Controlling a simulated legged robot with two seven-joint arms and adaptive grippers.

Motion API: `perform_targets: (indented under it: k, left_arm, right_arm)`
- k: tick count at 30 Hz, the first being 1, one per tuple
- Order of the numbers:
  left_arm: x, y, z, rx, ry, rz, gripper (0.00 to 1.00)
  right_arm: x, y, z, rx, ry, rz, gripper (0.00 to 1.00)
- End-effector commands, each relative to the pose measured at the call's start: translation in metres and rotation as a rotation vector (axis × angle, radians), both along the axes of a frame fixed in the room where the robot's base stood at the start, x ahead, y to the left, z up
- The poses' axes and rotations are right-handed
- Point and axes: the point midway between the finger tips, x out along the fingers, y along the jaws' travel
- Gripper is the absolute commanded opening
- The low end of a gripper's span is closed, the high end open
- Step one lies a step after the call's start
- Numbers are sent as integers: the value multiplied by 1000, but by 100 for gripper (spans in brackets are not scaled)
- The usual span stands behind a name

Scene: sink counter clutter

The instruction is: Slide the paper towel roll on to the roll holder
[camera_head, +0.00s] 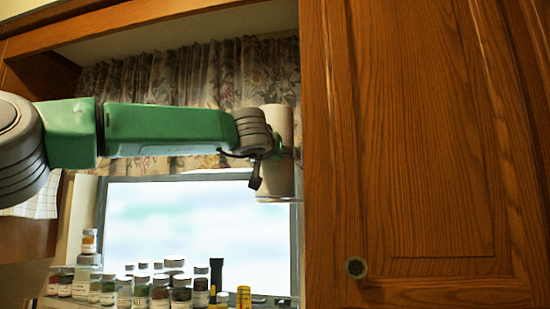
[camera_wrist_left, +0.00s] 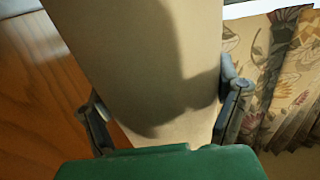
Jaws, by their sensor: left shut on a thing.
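The paper towel roll (camera_head: 277,183) is pale beige and stands upright in the air in front of the window, close to the left edge of the wooden cabinet. My left gripper (camera_head: 264,160) comes from the left on a green arm and is shut on the roll around its middle. In the left wrist view the roll (camera_wrist_left: 150,50) fills the centre, with one finger of the left gripper (camera_wrist_left: 163,92) on each side of it. I cannot make out the roll holder in either view. My right gripper is not in view.
The wooden cabinet door (camera_head: 415,140) with a round knob fills the right side. A floral curtain (camera_head: 190,85) hangs behind the arm, above the bright window (camera_head: 180,225). Several spice jars (camera_head: 160,290) and dark bottles crowd the sill below. The space between roll and jars is clear.

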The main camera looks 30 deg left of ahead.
Motion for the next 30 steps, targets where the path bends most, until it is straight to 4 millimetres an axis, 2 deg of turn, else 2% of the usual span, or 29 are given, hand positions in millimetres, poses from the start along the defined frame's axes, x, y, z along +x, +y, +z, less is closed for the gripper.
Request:
perform_targets:
  k: [8, 9, 10, 20, 23, 30]
  left_arm:
    - [0, 0, 0, -1, -1, 0, 52]
    - [0, 0, 0, 0, -1, 0, 98]
    - [0, 0, 0, -1, -1, 0, 100]
    - [-4, -1, 0, -1, 0, 0, 100]
    - [-15, -4, 1, 1, -2, -3, 100]
    - [-65, -16, 1, 2, -3, -2, 100]
  right_arm:
    - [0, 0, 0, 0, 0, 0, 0]
    - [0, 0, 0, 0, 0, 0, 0]
    - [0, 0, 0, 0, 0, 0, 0]
    - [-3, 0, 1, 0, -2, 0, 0]
    - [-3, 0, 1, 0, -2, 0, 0]
    - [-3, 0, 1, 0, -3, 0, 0]
